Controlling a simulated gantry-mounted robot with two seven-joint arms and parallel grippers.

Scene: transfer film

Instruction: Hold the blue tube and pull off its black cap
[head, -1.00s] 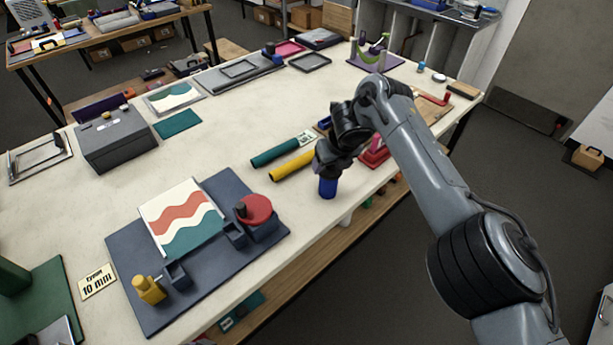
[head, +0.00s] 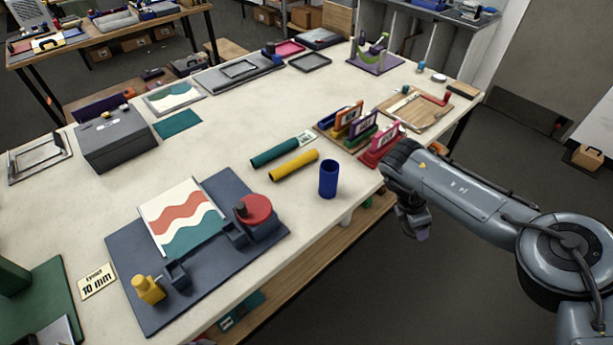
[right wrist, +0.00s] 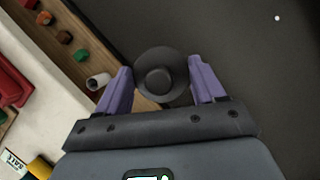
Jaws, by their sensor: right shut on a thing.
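The blue tube (head: 329,179) stands upright on the table in the head view, its open top showing and nothing touching it. My right gripper (head: 421,234) is out past the table's front edge, to the right of the tube and apart from it. In the right wrist view the round black cap (right wrist: 160,77) sits between the two purple fingers of that gripper, which is shut on it. The cap cannot be made out in the head view. My left gripper is in no view.
A yellow roll (head: 294,165) and a green roll (head: 275,153) lie behind the tube. A dark board (head: 130,255) with a striped print and a red knob (head: 256,209) lies to its left. Coloured holders (head: 355,122) stand behind right. Table around the tube is clear.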

